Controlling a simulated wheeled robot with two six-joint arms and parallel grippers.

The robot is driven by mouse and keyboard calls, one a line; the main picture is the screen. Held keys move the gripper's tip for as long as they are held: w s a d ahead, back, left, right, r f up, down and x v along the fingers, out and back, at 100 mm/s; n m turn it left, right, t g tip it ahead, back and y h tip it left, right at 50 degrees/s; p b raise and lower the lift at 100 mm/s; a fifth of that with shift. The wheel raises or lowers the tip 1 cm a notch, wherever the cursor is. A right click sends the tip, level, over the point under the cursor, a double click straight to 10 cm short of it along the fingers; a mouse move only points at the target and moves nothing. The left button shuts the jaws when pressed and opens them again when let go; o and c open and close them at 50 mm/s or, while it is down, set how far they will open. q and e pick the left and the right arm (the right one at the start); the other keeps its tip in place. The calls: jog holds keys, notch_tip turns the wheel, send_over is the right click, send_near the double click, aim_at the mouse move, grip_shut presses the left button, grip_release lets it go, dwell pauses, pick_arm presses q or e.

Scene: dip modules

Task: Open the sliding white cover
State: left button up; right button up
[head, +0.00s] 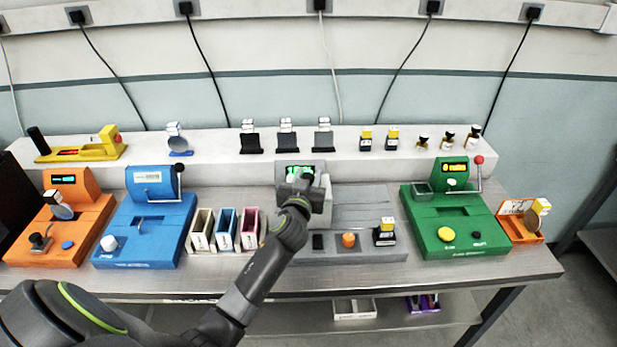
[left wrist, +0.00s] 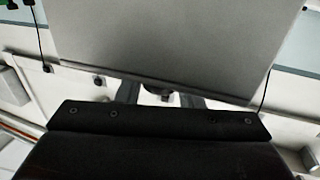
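The grey machine (head: 350,247) stands mid-bench with a small green-lit display. Its white cover (head: 318,208) is largely hidden behind my left gripper in the head view. In the left wrist view a broad pale panel, apparently this cover (left wrist: 180,40), fills the upper middle. My left gripper (head: 300,182) is at the cover. Its two fingers (left wrist: 160,97) show apart at the panel's lower edge, with a small dark-and-grey part between them. I cannot tell whether they touch it. My right gripper is not in view.
A blue machine (head: 147,225) and three coloured slotted holders (head: 227,240) stand left of the grey machine. A green machine (head: 455,230) stands to its right.

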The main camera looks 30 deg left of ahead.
pick_arm(q)
grip_shut()
jog(key=shift+w+d+f+b, duration=0.15)
jog(key=shift+w+d+b, duration=0.05)
jog(key=shift+d+b, duration=0.2)
jog(key=w+d+b, duration=0.6)
jog(key=d+b, duration=0.1)
jog(key=d, duration=0.2)
jog(key=shift+d, duration=0.25)
jog(key=shift+o, duration=2.1)
grip_release()
jog(key=shift+s, duration=0.1)
